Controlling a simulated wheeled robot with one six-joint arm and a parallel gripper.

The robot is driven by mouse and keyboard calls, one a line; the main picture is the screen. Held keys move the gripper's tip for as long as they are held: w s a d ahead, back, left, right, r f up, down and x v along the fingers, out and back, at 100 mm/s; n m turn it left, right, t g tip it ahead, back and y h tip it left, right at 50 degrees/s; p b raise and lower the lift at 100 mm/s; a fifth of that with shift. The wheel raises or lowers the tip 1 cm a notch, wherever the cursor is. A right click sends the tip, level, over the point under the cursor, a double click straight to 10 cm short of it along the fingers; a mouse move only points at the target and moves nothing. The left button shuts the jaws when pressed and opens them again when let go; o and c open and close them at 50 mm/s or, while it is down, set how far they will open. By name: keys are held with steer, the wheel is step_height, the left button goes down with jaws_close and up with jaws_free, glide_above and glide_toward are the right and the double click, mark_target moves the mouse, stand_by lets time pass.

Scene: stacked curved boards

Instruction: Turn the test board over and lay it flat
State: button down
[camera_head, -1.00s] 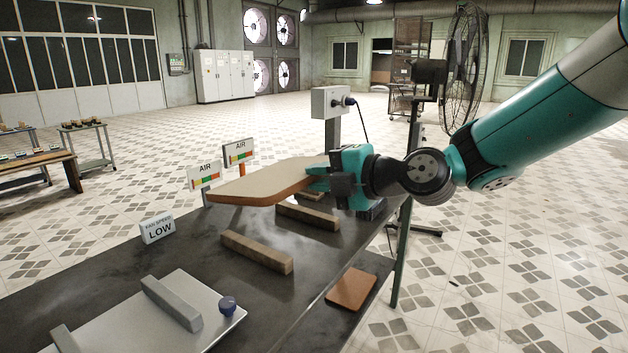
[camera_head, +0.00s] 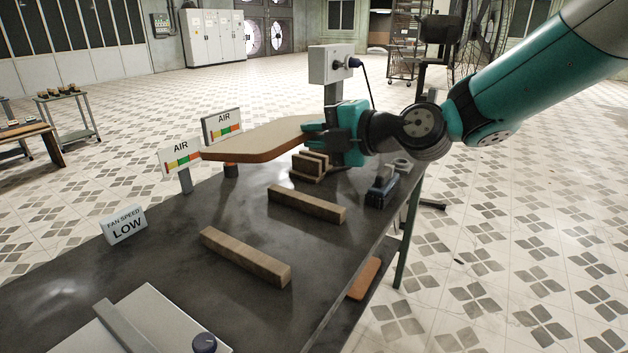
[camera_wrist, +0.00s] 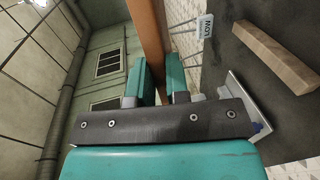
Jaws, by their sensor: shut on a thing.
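The test board (camera_head: 255,142) is a tan panel with a brown edge. It is held roughly flat above the far end of the dark table (camera_head: 160,240), with one face up. My gripper (camera_head: 314,132) is shut on its right end. In the wrist view the board (camera_wrist: 148,38) shows as a brown edge strip between my gripper's two teal fingers (camera_wrist: 160,75). The board's underside is mostly hidden in the head view.
Two wooden bars, a nearer one (camera_head: 245,257) and a farther one (camera_head: 306,204), lie apart on the table. Small wooden blocks (camera_head: 310,165) stand below my gripper. AIR signs (camera_head: 180,158) stand near the board.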

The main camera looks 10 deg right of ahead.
step_height(320, 180, down, 9)
steer(key=b, duration=0.8)
steer(key=shift+f+b, duration=0.1)
steer(key=shift+b, duration=0.95)
step_height(320, 180, down, 6)
steer(key=b, duration=0.8)
steer(key=shift+f+b, duration=0.25)
steer(key=shift+b, duration=0.15)
steer(key=shift+f+b, duration=0.6)
steer(key=shift+b, duration=0.45)
steer(key=shift+f+b, duration=0.45)
steer(key=shift+b, duration=0.8)
steer(key=c, duration=1.1)
jaws_free()
steer(key=shift+c, duration=0.2)
